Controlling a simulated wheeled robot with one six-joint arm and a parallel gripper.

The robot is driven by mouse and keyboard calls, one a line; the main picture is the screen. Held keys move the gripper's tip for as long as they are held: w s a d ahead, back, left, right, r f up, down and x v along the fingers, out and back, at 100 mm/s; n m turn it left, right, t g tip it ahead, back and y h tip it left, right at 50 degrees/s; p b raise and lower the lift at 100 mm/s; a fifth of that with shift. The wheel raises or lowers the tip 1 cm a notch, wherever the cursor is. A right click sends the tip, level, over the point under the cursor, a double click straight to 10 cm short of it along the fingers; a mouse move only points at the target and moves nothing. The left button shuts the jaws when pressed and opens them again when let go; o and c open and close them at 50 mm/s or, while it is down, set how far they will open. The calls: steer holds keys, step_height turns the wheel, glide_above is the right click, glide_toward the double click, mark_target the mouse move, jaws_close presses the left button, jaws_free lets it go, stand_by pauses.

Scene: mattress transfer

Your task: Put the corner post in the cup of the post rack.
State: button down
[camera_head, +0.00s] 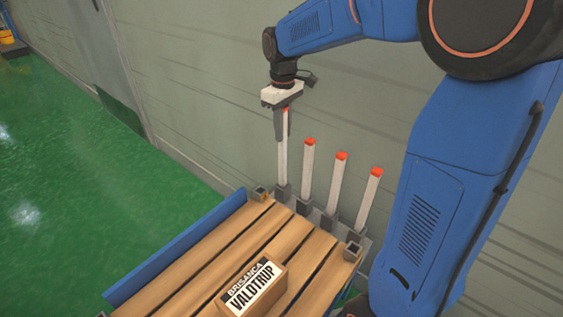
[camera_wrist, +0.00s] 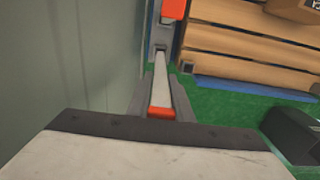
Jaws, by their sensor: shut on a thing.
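My gripper (camera_head: 282,132) points straight down and is shut on a white corner post (camera_head: 282,162) near its red-orange top. In the wrist view the post (camera_wrist: 160,78) runs between the two grey fingers (camera_wrist: 163,92). The post is upright, and its lower end is at the leftmost grey cup of the post rack (camera_head: 363,250). I cannot tell how deep it sits in that cup. Three more white posts with red tops stand in the rack to the right, leaning slightly; one red top (camera_wrist: 172,8) shows in the wrist view.
A wooden slatted frame (camera_head: 190,258) with a blue side rail (camera_head: 175,248) lies in front of the rack. It has square grey corner sockets (camera_head: 351,251). A labelled cardboard box (camera_head: 252,288) lies on the slats. A grey wall (camera_head: 200,90) stands close behind. Green floor is clear at left.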

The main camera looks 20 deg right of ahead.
mark_target(283, 148)
steer(key=shift+f, duration=3.55)
steer(key=c, duration=1.6)
jaws_free()
step_height(283, 148, up, 12)
steer(key=s+d+r+m+t, duration=0.1)
steer(key=s+d+m, duration=0.1)
steer(key=s, duration=0.6)
steer(key=s+d+m+t, duration=0.1)
steer(key=s+d, duration=0.2)
steer(key=s, duration=0.5)
steer(key=shift+s+d+f+m+t, duration=0.4)
steer(key=shift+s+f+m, duration=0.45)
steer(key=shift+s, duration=1.5)
steer(key=shift+s+d+f+m+t, duration=0.25)
steer(key=shift+s+f+m+t, duration=0.25)
steer(key=shift+s+f, duration=1.3)
steer(key=shift+s+d+f+m+t, duration=0.35)
steer(key=shift+s+f+m+t, duration=0.2)
steer(key=shift+s, duration=2.35)
